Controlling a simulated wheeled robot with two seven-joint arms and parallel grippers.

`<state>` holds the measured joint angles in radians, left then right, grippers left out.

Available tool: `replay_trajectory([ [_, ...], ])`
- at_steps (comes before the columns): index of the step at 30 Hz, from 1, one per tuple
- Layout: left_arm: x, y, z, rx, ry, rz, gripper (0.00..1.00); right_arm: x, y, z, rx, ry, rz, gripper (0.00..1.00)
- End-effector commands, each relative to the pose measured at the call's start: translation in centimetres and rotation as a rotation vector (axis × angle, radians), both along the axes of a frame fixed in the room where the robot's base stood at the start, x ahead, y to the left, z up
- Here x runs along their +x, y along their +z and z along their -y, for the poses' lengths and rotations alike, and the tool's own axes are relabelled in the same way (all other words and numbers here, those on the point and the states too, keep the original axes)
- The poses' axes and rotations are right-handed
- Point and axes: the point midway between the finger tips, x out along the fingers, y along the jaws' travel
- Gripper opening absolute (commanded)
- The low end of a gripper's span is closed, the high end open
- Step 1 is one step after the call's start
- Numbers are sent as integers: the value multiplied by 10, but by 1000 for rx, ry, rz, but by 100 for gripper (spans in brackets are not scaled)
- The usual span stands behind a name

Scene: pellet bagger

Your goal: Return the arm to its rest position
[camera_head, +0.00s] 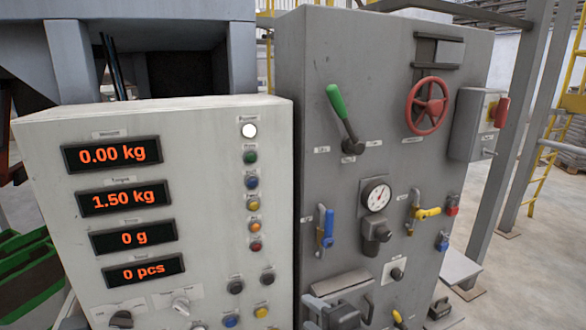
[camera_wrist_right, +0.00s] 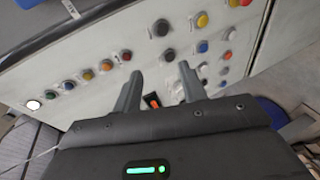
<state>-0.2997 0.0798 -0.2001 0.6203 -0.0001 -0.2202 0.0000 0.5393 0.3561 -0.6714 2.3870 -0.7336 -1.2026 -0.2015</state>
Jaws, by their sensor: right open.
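My right gripper (camera_wrist_right: 158,85) shows in the right wrist view with its two grey fingers apart and nothing held between them. The fingers point toward the white control panel (camera_wrist_right: 105,50), with a gap that I cannot measure. A small red-orange switch (camera_wrist_right: 152,100) shows behind the space between the fingers. My left gripper is in neither view.
The panel (camera_head: 200,120) carries orange displays (camera_head: 120,200), a lit white lamp (camera_head: 249,130), several buttons and knobs. The cabinet carries a green-handled lever (camera_head: 337,103), red handwheel (camera_head: 427,106), gauge (camera_head: 375,197), and blue (camera_head: 327,228) and yellow (camera_head: 428,213) handles that stick out.

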Motion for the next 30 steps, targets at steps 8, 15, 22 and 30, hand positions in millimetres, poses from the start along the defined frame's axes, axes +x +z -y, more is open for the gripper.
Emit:
replay_trajectory([
  [8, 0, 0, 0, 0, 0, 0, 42, -52, -119, 81, 445, -544, -561, 42],
  [15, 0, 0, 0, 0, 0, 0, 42, -136, -206, 150, 628, -998, -899, 42],
  [22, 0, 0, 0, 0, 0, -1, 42, -210, -248, 189, 693, -1296, -1071, 42],
  [30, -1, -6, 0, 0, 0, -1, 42, -232, -317, 203, 695, -1438, -1149, 42],
])
